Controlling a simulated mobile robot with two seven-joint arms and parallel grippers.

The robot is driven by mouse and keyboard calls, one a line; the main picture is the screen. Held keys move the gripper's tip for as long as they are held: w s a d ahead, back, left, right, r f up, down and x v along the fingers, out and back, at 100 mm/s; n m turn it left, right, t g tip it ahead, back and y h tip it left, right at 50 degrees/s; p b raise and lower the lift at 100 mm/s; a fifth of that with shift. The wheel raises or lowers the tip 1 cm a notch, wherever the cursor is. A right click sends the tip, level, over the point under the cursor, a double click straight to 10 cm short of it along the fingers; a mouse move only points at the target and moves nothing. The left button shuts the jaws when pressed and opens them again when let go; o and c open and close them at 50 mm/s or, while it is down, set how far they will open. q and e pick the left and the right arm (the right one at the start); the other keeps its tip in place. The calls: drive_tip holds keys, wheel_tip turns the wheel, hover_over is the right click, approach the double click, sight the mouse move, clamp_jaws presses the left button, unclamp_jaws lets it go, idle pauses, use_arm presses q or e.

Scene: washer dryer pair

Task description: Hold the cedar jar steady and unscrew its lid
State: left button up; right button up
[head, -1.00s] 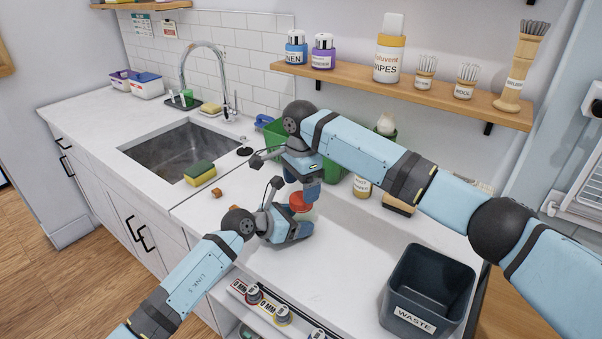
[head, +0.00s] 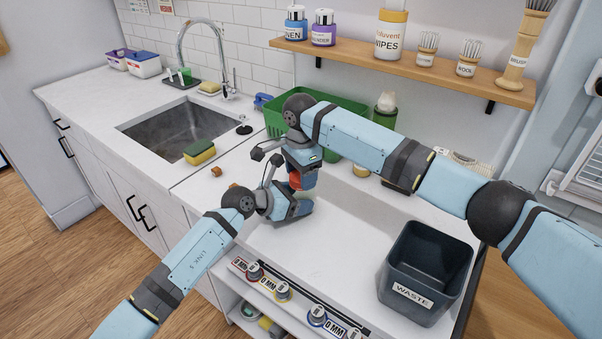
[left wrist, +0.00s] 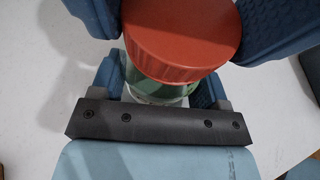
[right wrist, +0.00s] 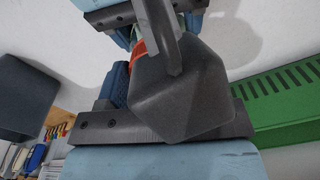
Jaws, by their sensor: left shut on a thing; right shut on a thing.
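The jar shows a wide orange-red lid (left wrist: 182,40) in the left wrist view, with a strip of its clear and green body (left wrist: 150,85) below. In the head view the lid (head: 296,181) shows only in part, between my two grippers. My left gripper (left wrist: 160,88) is shut on the jar body, low over the counter. My right gripper (head: 302,180) is above it, its blue fingers on both sides of the lid, shut on it. In the right wrist view only a sliver of lid (right wrist: 138,48) shows. Any label on the jar is hidden or unreadable.
A green basket (head: 345,110) stands behind my right gripper. The waste bin (head: 425,270) is at front right. A sponge (head: 199,152) and a small brown block (head: 218,172) lie left, by the sink (head: 170,130). The counter (head: 335,240) between jar and bin is clear.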

drive_tip(key=n, duration=0.3)
drive_tip(key=o, duration=1)
drive_tip(key=shift+r, duration=0.15)
drive_tip(key=shift+r, duration=2.15)
use_arm(q)
drive_tip(key=o, duration=1.8)
